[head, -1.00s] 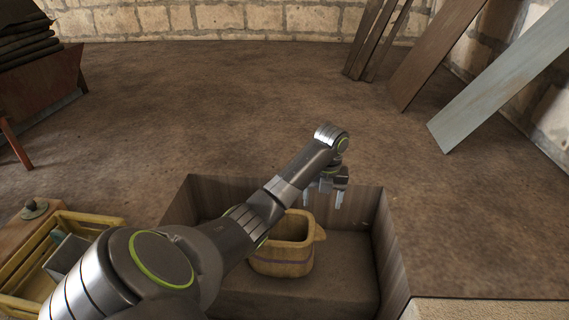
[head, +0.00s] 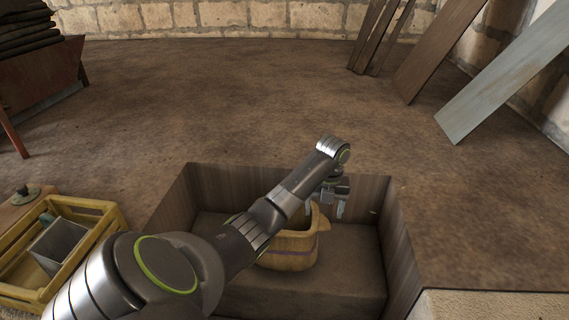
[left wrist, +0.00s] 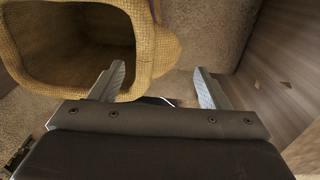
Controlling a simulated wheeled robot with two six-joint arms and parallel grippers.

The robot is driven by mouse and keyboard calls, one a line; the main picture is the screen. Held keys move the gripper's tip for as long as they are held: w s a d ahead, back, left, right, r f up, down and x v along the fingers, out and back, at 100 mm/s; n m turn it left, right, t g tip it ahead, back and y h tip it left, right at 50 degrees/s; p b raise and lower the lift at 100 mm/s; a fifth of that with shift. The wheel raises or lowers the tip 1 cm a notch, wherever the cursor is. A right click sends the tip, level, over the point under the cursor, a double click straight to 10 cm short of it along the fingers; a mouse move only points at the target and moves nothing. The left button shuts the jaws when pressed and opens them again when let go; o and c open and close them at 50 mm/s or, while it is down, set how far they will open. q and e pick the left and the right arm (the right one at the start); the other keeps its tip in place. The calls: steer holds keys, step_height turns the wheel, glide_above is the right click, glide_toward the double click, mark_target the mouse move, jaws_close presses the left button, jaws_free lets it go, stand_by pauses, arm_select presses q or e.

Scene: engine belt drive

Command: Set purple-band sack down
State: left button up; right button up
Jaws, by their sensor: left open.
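The purple-band sack (head: 288,252) is a tan woven, open-topped sack with a thin purple band. It stands upright on the floor of a brown wooden-walled bin (head: 398,235), partly hidden behind my left arm in the head view. My left gripper (head: 325,208) is open at the sack's right rim. In the left wrist view, the sack's mouth (left wrist: 75,45) fills the upper left. The jaws (left wrist: 162,82) are apart, the left finger over the mouth side and the right finger outside the rim. Whether they touch the cloth I cannot tell. My right gripper is not in view.
A yellow wooden crate (head: 112,216) holding a grey box (head: 62,245) stands left of the bin. Planks (head: 500,82) lean at the right wall. A pale block (head: 480,303) lies at the bottom right. The floor behind the bin is clear.

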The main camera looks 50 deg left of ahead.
mark_target(320, 220)
arm_select(q)
steer(key=f, duration=0.4)
steer(key=f+b, duration=0.1)
steer(key=f, duration=0.1)
steer(key=shift+s+a+f, duration=0.1)
steer(key=shift+a+f, duration=0.15)
steer(key=shift+a, duration=0.15)
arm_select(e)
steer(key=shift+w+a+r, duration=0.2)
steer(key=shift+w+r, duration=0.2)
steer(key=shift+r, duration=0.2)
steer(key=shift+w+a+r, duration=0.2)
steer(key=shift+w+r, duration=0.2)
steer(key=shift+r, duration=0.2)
arm_select(q)
steer(key=shift+r, duration=0.1)
steer(key=c, duration=1.3)
